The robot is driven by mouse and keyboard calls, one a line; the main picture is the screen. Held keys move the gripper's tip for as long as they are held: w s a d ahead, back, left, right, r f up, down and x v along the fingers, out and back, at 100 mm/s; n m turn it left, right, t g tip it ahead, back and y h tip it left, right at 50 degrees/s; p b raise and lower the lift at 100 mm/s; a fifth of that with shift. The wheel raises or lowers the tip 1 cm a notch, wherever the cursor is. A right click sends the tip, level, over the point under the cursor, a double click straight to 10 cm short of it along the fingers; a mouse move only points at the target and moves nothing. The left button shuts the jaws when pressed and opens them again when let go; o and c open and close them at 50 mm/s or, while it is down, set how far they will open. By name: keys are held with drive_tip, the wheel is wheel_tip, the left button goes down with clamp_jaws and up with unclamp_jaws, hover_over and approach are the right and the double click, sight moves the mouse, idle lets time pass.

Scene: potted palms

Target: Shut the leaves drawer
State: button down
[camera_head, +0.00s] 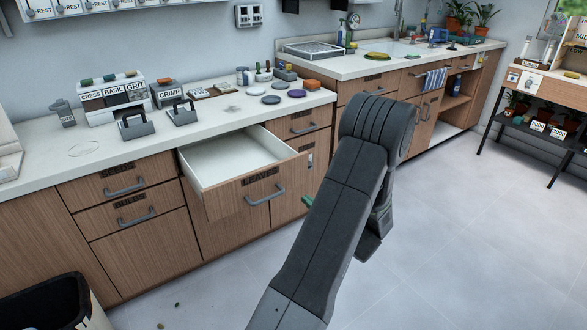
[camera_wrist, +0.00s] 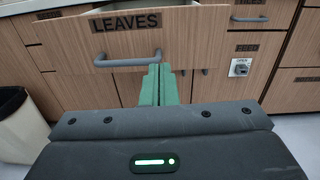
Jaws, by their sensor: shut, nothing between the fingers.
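The leaves drawer (camera_head: 240,190) is pulled out from the wooden counter, and its white inside looks empty in the head view. Its front, labelled LEAVES, also shows in the wrist view (camera_wrist: 190,25) with a grey bar handle (camera_wrist: 128,61). My gripper's green fingers (camera_wrist: 159,84) are shut together with nothing between them. In the head view my arm hides most of the gripper, and only a bit of green (camera_head: 308,200) shows right of the drawer.
Shut drawers labelled SEEDS (camera_head: 117,187) and BULBS (camera_head: 130,213) are left of the open one. The countertop (camera_head: 215,115) above holds labelled boxes, two grey handled tools and several discs. The grey floor (camera_head: 450,230) at right is clear.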

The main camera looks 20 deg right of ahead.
drive_tip(key=d, duration=0.1)
drive_tip(key=b, duration=0.1)
approach(281, 174)
drive_tip(key=shift+m, duration=0.3)
drive_tip(key=x, duration=0.6)
drive_tip(key=shift+w+f, duration=0.1)
drive_tip(key=shift+w, duration=0.3)
drive_tip(key=shift+w+a, duration=0.1)
